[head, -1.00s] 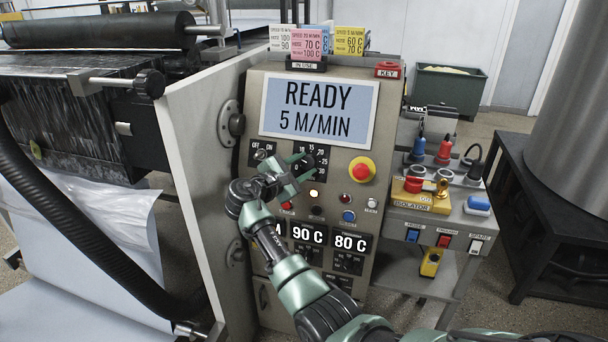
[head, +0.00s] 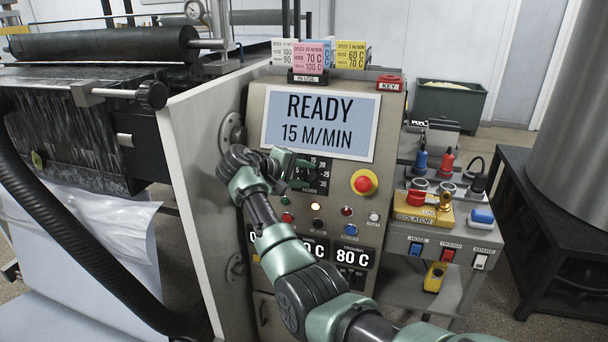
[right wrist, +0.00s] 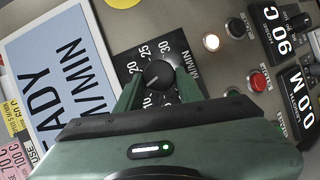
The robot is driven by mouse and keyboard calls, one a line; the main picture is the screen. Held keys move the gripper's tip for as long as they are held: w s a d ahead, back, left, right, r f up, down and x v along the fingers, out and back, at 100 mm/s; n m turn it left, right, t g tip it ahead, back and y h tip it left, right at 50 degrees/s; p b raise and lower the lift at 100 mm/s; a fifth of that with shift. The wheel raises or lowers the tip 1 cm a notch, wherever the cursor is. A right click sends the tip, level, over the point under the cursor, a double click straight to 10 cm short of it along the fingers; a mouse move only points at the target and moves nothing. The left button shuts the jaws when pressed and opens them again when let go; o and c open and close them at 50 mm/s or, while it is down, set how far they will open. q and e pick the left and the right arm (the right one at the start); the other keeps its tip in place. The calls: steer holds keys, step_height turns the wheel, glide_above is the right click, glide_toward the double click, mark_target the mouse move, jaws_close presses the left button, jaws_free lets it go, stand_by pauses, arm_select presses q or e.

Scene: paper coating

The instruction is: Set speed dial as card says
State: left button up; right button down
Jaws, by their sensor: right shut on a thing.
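The speed dial (right wrist: 158,75) is a black round knob on a black scale plate (head: 318,181) with numbers. In the right wrist view the green fingers of my right gripper (right wrist: 157,90) are shut on it from either side. In the head view my right gripper (head: 291,164) is at the plate and partly hides it. The display (head: 318,122) above reads READY, 15 M/MIN. A pink card (head: 308,58) stands in the IN USE holder (head: 307,78). Its 70 C and 100 C show, but its speed is too small to read. My left gripper is out of view.
White and yellow cards (head: 350,55) stand beside the pink one. A red and yellow stop button (head: 364,183) is right of the dial. Several small buttons and lamps lie below. A 80 C readout (head: 352,257) is lower down. A red KEY tag (head: 389,83) is at upper right.

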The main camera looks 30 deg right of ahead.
steer(key=m+y+p, duration=0.1)
steer(key=m, duration=0.1)
steer(key=m+y+p, duration=0.1)
steer(key=m+p, duration=0.1)
steer(key=m, duration=0.1)
steer(key=shift+s+d+r+m+y, duration=0.1)
steer(key=shift+d+r+m+y, duration=0.05)
steer(key=shift+r+m+y, duration=0.2)
steer(key=m+y+p, duration=0.1)
steer(key=m+t+p, duration=0.1)
steer(key=m, duration=0.1)
steer(key=shift+s+d+m+y, duration=0.1)
steer(key=shift+d+m+y, duration=0.05)
steer(key=shift+m+y, duration=0.15)
stand_by(0.4)
steer(key=c, duration=0.9)
jaws_free()
steer(key=shift+r, duration=0.1)
steer(key=v, duration=0.7)
steer(key=shift+s+r+b, duration=0.2)
steer(key=shift+b, duration=0.25)
